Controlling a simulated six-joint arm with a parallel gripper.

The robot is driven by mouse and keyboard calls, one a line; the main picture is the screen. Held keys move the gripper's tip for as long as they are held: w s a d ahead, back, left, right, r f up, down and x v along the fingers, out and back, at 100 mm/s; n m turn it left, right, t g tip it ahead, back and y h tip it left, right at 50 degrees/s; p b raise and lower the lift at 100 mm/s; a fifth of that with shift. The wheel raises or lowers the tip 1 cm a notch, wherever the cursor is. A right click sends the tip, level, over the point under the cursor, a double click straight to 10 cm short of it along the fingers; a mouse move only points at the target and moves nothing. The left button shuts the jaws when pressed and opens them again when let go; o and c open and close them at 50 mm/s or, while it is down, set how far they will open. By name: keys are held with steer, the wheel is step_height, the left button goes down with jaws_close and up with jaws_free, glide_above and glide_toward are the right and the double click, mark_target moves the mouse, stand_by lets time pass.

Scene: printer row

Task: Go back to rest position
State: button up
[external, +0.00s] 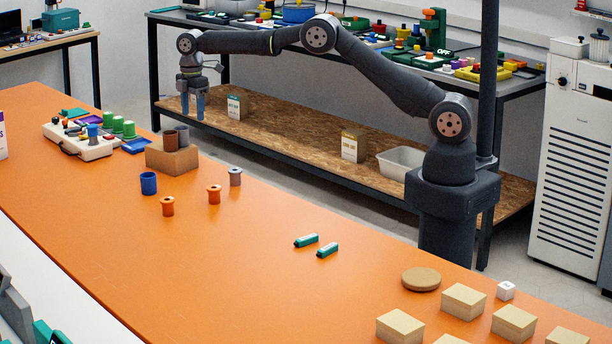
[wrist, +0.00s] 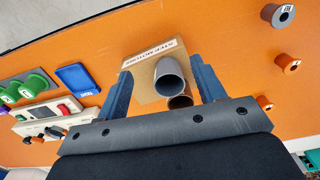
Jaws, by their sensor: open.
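My gripper (external: 192,108) is at the end of my outstretched arm, pointing down, above the orange table's far edge area in the external view. Its two fingers also show in the wrist view (wrist: 163,78), apart with nothing held between them. Below it stands a cardboard-brown box (external: 174,161) with a label, also in the wrist view (wrist: 142,88). A grey tube (external: 183,137) and a dark brown tube (external: 170,140) stand on the box. In the wrist view the grey tube (wrist: 169,73) shows between the fingers, apparently below them; the exact gap is unclear.
A blue cup (external: 148,184) and several spools, one orange (external: 214,195), stand near the box. A control panel (external: 82,140) and blue tray (external: 136,146) lie to the left. Two green sticks (external: 306,240) lie mid-table. Tan boxes (external: 464,301) are near my base. A loaded bench stands behind.

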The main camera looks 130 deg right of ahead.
steer(key=s+r, duration=0.5)
steer(key=s, duration=0.3)
steer(key=w+a+f, duration=0.4)
steer(key=w+a, duration=0.9)
steer(key=a, duration=0.1)
steer(key=w+a+f, duration=0.4)
steer(key=w+a, duration=0.8)
steer(key=a, duration=0.2)
steer(key=w+a+f, duration=0.1)
steer(key=a, duration=0.6)
steer(key=w+a+f, duration=0.2)
steer(key=a, duration=0.5)
steer(key=shift+a+f, duration=0.15)
steer(key=shift+a, duration=0.2)
steer(key=shift+o, duration=0.5)
steer(key=shift+w, duration=0.1)
steer(key=o, duration=0.7)
steer(key=s+d+r+n+h, duration=0.2)
steer(key=s+r+n, duration=0.2)
steer(key=r+n, duration=0.5)
steer(key=s+d+r+n+h, duration=0.3)
steer(key=s+r+n, duration=0.1)
steer(key=r+n, duration=0.45)
steer(key=shift+n, duration=0.25)
steer(key=x, duration=1)
steer(key=shift+s+a+f, duration=0.1)
steer(key=shift+a, duration=0.25)
